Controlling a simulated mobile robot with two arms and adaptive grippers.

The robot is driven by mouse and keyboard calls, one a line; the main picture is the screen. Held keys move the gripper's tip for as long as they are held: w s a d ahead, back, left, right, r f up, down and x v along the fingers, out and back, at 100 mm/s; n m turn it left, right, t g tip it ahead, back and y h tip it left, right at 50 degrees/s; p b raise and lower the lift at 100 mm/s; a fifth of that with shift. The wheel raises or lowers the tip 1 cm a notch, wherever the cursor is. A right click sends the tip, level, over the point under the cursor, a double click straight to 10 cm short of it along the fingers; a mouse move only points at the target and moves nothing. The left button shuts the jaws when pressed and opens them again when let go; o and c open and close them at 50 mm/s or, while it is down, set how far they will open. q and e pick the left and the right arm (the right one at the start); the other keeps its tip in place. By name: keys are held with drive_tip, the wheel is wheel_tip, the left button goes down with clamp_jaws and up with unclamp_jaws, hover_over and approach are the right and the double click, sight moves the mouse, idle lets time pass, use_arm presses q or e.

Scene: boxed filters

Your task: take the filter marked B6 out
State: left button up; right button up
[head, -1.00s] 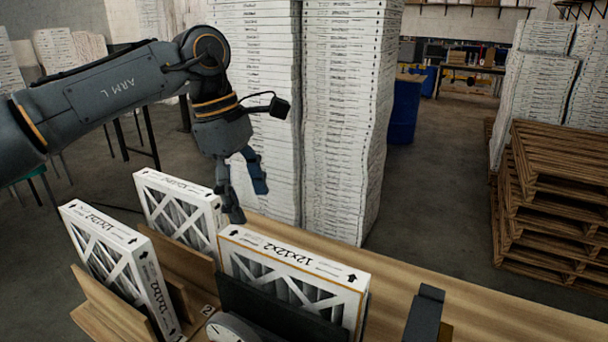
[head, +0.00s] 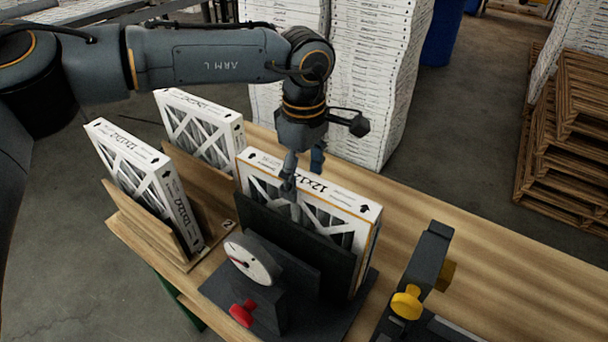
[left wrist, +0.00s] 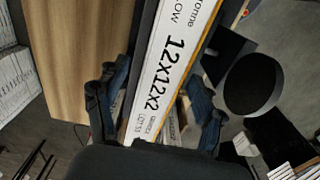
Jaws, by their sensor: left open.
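A white-framed filter (head: 350,203) marked 12x12x2 stands upright in a dark gauge stand (head: 318,250) on the bench. I cannot read a B6 mark on any filter. My left gripper (head: 303,178) is open, pointing down at this filter's top edge. In the left wrist view, the open left gripper (left wrist: 155,108) has one finger on each side of the filter (left wrist: 168,75), whose printed edge runs between them; I cannot tell whether they touch it. Two more filters stand at the left, a front one (head: 128,160) and a back one (head: 205,120). My right gripper is not in view.
The stand carries a round dial (head: 250,260) and a red knob (head: 242,314). A dark device with a yellow knob (head: 406,303) stands to its right. A wooden rack (head: 200,253) holds the front left filter. The wooden bench (head: 470,255) is bare at the right.

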use_arm(q)
drive_tip(key=shift+a+f, duration=0.1)
drive_tip(key=shift+f, duration=1)
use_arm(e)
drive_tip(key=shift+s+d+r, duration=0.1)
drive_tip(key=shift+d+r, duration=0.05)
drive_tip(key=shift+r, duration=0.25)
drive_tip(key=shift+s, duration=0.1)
use_arm(q)
drive_tip(key=c, duration=1.3)
drive_tip(key=shift+c, duration=0.2)
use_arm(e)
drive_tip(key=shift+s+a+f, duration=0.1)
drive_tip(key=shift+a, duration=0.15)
use_arm(q)
drive_tip(key=shift+s, duration=0.2)
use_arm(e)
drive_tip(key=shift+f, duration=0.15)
use_arm(q)
drive_tip(key=shift+s+a+r, duration=0.15)
drive_tip(key=shift+r, duration=0.05)
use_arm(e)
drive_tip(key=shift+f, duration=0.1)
use_arm(q)
drive_tip(key=shift+f+b, duration=0.2)
drive_tip(key=shift+b, duration=0.25)
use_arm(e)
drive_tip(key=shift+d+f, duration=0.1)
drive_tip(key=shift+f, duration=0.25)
